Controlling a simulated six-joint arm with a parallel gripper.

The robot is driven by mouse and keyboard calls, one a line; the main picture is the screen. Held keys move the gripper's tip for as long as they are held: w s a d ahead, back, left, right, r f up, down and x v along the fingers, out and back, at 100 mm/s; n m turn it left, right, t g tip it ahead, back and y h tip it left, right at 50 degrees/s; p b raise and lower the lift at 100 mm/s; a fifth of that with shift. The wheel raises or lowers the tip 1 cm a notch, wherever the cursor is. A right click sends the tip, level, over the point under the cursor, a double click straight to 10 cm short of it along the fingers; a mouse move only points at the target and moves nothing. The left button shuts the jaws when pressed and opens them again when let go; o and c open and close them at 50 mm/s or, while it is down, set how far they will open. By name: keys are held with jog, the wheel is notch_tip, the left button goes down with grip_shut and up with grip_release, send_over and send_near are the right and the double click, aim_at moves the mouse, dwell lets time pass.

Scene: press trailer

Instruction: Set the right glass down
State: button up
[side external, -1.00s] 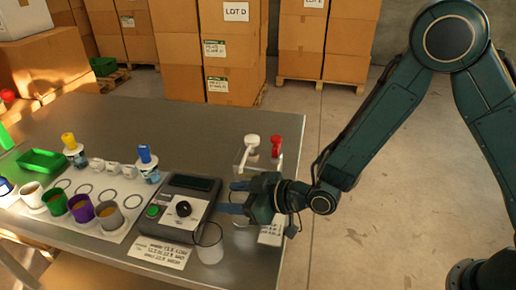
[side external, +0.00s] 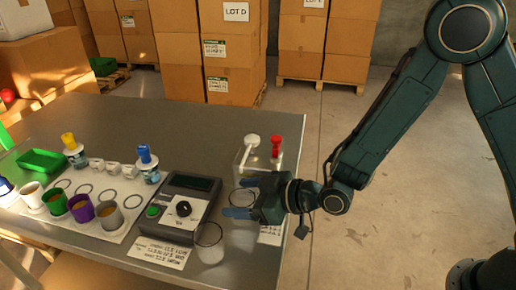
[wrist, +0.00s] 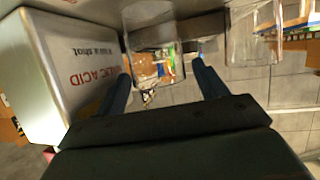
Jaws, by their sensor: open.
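Two clear glasses stand near the table's front right corner. The left glass (side external: 210,246) is beside the black device. The right glass (side external: 241,234) is just right of it, partly hidden by my gripper (side external: 238,198). My gripper's blue fingers are spread apart and open around the level of the right glass's rim; I cannot tell whether they touch it. In the wrist view my gripper (wrist: 162,82) is open with nothing gripped between the fingers. Two clear glass shapes show at the top there, one near the middle (wrist: 148,15) and one at right (wrist: 250,45); which is which is unclear.
The black device (side external: 177,208) with a knob and green button is left of the glasses. Several coloured cups (side external: 82,210) line the left. The table's back middle is clear.

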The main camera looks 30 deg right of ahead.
jog(key=shift+v, duration=2.65)
jog(key=shift+r, duration=0.1)
jog(key=s+d+r+m+g+h, duration=0.1)
jog(key=s+d+r+g+h, duration=0.1)
jog(key=s+d+r, duration=0.35)
jog(key=s+d+r+m+g+h, duration=0.1)
jog(key=s+d+r+m+h, duration=0.1)
jog(key=d+r, duration=0.55)
jog(key=s+d+r+m+g+h, duration=0.2)
jog(key=s+d+r+m+h, duration=0.1)
jog(key=s+d, duration=0.8)
jog(key=s+m, duration=0.1)
jog(key=s, duration=0.2)
jog(key=shift+s+r+g+h, duration=0.2)
jog(key=shift+s+g+h, duration=0.1)
jog(key=shift+s+h, duration=0.1)
